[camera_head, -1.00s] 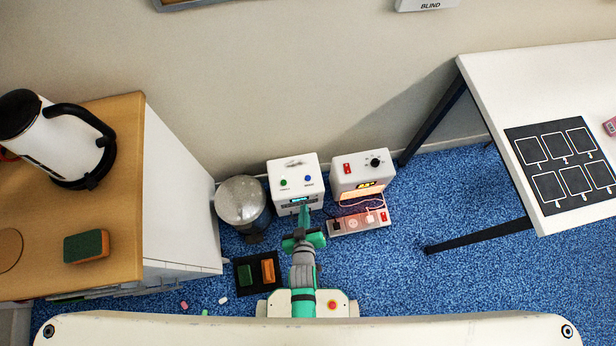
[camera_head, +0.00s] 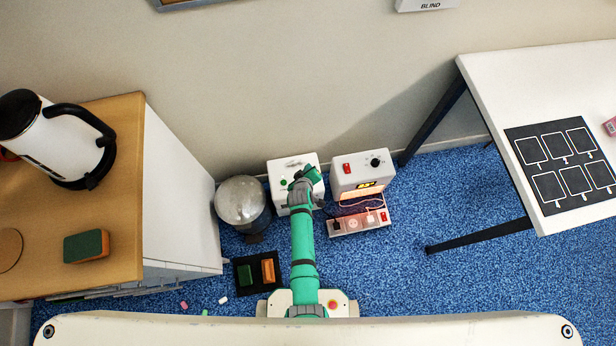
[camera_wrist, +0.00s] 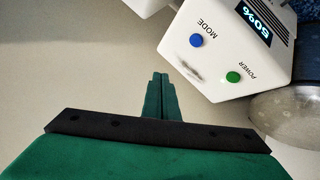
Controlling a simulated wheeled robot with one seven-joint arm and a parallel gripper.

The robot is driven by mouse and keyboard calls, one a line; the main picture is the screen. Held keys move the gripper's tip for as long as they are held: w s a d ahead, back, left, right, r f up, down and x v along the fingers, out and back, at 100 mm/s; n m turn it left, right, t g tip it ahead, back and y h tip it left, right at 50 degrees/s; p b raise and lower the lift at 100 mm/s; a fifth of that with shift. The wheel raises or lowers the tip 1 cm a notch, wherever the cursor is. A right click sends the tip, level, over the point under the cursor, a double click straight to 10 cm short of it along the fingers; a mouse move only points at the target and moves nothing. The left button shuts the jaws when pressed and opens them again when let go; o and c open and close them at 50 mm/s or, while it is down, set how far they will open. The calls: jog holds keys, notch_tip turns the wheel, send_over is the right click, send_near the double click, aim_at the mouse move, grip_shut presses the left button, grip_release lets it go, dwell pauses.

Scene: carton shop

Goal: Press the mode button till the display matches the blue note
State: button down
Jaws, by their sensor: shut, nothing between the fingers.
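The white box (camera_head: 280,170) with the mode button stands on the floor against the wall. In the wrist view its blue MODE button (camera_wrist: 197,40) and green POWER button (camera_wrist: 233,77) are clear. Its lit display (camera_wrist: 255,20) shows a percentage, 50% or 60%, tilted and hard to read. My green gripper (camera_wrist: 160,76) is shut and empty, its tips left of and below the MODE button in the wrist view, apart from it. In the head view my gripper (camera_head: 308,175) covers the MODE button and display. I see no blue note in either view.
A second white box (camera_head: 348,184) with a red switch and dial stands to the right, behind a power strip (camera_head: 345,225). A round metal bin (camera_head: 242,200) is close on the left. A cabinet (camera_head: 170,190) and a table (camera_head: 500,85) flank the blue carpet.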

jog(key=shift+f, duration=4.35)
jog(key=shift+f, duration=0.25)
jog(key=shift+f, duration=0.15)
jog(key=shift+f, duration=0.4)
jog(key=shift+r, duration=0.8)
jog(key=shift+r, duration=0.1)
jog(key=shift+r, duration=2.4)
